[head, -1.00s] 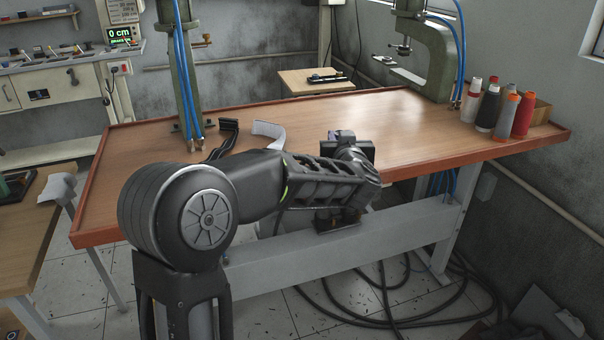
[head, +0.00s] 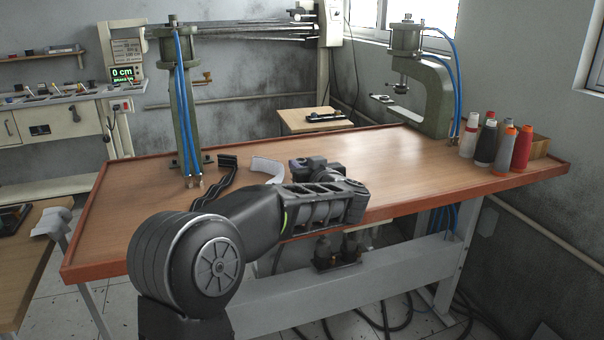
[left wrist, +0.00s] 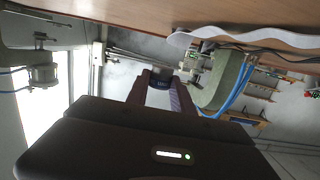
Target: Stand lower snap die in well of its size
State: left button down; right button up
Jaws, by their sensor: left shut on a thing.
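My left gripper (left wrist: 162,76) shows in the left wrist view with its two fingers shut on a small dark piece, seemingly the lower snap die (left wrist: 161,84). Its shape is hard to make out. In the head view my left forearm crosses the front edge of the workbench, with the wrist (head: 312,168) over the tabletop; the fingers and the die cannot be made out there. The two green presses stand on the bench, one at the back left (head: 186,110) and one at the back right (head: 435,95). I cannot make out any well. My right gripper is not in view.
The wooden bench (head: 400,165) has a raised red-brown rim. Dark and white strips (head: 268,168) lie left of my wrist. Several thread spools (head: 487,143) stand at the right end. Blue hoses run along both presses. The middle and right tabletop is largely clear.

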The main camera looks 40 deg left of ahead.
pick_arm(q)
notch_tip(320, 180, down, 7)
jog(key=shift+f+b, duration=0.2)
jog(key=shift+b, duration=0.15)
jog(key=shift+f, duration=0.2)
jog(key=c, duration=1.1)
grip_release()
jog(key=shift+f, duration=0.1)
jog(key=shift+f+b, duration=0.1)
jog(key=shift+b, duration=0.55)
jog(key=p+v, duration=0.1)
jog(key=v, duration=0.5)
jog(key=shift+s+d+r, duration=0.1)
jog(key=shift+d+r, duration=0.15)
jog(key=shift+d, duration=0.05)
jog(key=shift+s+d, duration=0.4)
jog(key=shift+d, duration=0.05)
